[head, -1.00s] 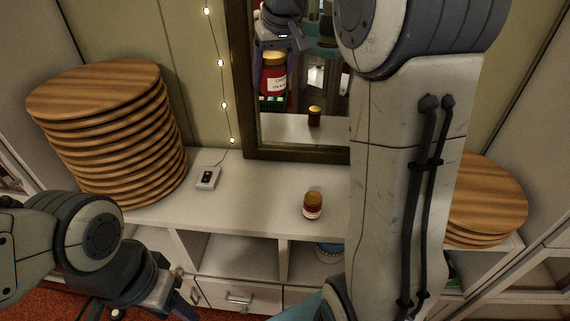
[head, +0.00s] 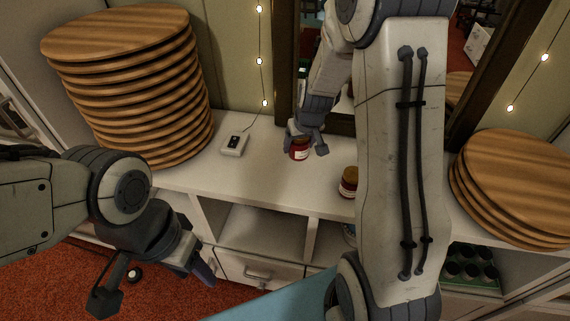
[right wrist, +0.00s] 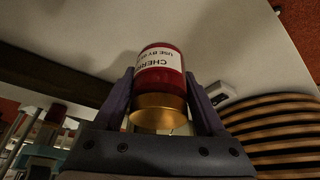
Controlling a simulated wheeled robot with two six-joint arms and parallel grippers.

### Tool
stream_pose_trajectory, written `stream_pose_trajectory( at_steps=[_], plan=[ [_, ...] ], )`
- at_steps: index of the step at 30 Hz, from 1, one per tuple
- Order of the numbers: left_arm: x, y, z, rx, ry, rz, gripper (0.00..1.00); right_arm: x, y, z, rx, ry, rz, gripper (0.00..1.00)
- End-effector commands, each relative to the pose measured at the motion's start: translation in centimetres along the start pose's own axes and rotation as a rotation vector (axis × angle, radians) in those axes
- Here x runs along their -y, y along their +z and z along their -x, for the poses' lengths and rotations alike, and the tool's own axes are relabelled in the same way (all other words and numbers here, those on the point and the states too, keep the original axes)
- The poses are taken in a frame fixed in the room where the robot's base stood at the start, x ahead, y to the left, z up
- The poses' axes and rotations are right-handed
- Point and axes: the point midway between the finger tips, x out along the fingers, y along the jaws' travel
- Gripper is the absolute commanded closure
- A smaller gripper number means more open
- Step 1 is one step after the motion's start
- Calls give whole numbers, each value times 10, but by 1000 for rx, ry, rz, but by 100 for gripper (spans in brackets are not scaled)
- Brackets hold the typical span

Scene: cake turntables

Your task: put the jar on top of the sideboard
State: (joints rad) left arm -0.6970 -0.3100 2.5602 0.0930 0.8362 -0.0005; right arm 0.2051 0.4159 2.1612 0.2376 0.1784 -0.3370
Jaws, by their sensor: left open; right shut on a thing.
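A red jar with a gold lid and a white label (right wrist: 160,75) is between the two fingers of my right gripper (head: 306,139), which is shut on it. In the head view this jar (head: 299,153) is at the sideboard top (head: 255,170), in front of the mirror. I cannot tell whether its base touches the surface. A second, similar jar (head: 348,182) stands upright on the sideboard, to the right of the held one and beside my right forearm. My left gripper (head: 152,284) is open and empty, low in front of the sideboard.
A tall stack of round wooden boards (head: 135,90) stands at the left of the sideboard, and a lower stack (head: 515,185) at the right. A small white box (head: 234,145) with a cord lies left of the held jar. The mirror frame (head: 284,60) rises behind. Clear top lies between.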

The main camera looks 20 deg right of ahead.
Motion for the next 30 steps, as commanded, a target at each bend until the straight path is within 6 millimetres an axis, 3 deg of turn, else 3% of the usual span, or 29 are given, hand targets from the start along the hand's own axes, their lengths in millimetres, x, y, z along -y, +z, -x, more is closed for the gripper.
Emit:
stream_pose_trajectory(
  at_steps=[1,6,7,10,17,24,30],
  plan=[
    [-1,-1,10,0,0,0,50,13,2,-2,5,-3,7,95],
    [-2,-1,23,0,0,0,50,38,8,-16,3,-3,8,95],
    [-1,-1,10,-2,0,0,50,41,10,-24,-2,-4,7,95],
    [0,0,-4,0,0,0,50,50,12,-30,-3,-6,7,95],
    [1,1,-14,0,0,0,50,60,13,-33,-2,-3,6,95],
    [3,2,-38,0,0,0,50,60,26,-64,0,-3,5,95],
    [3,2,-40,0,0,0,50,60,28,-68,-2,-3,4,95]
  ],
)
